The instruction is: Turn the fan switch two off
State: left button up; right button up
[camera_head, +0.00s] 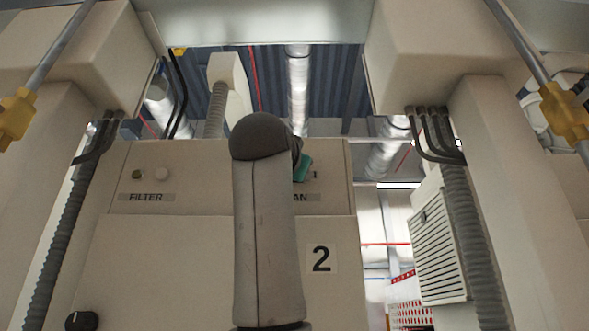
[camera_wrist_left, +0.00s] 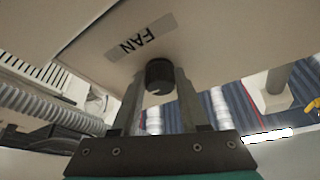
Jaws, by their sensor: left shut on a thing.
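The fan switch (camera_wrist_left: 159,76) is a round black knob with a pale pointer mark on a beige panel, below the label FAN (camera_wrist_left: 142,43) in the left wrist view. My left gripper (camera_wrist_left: 160,80) has one finger on each side of the knob and is shut on it. In the head view my grey left arm stands in front of the panel (camera_head: 190,207). It hides the knob, the fingers and part of the FAN label (camera_head: 301,198); only a bit of teal gripper body shows. My right gripper is in neither view.
Another black knob (camera_head: 82,321) shows at lower left. Beige machine columns and grey hoses flank both sides.

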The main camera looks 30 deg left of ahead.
pick_arm(q)
grip_shut()
jog(key=shift+n+y, duration=0.3)
jog(key=shift+w+d+r+n+g+y, duration=0.15)
jog(key=shift+n+g+y, duration=1.15)
jog(key=shift+n, duration=2.7)
jog(key=shift+d+n+g+y, duration=0.2)
jog(key=shift+n+g+y, duration=1.1)
jog(key=shift+n, duration=2.7)
jog(key=shift+w+d+r+n+g+y, duration=0.15)
jog(key=shift+n+g+y, duration=1.15)
jog(key=shift+n, duration=2.7)
jog(key=shift+g+h, duration=0.3)
jog(key=o, duration=0.6)
grip_release()
jog(key=shift+f, duration=0.1)
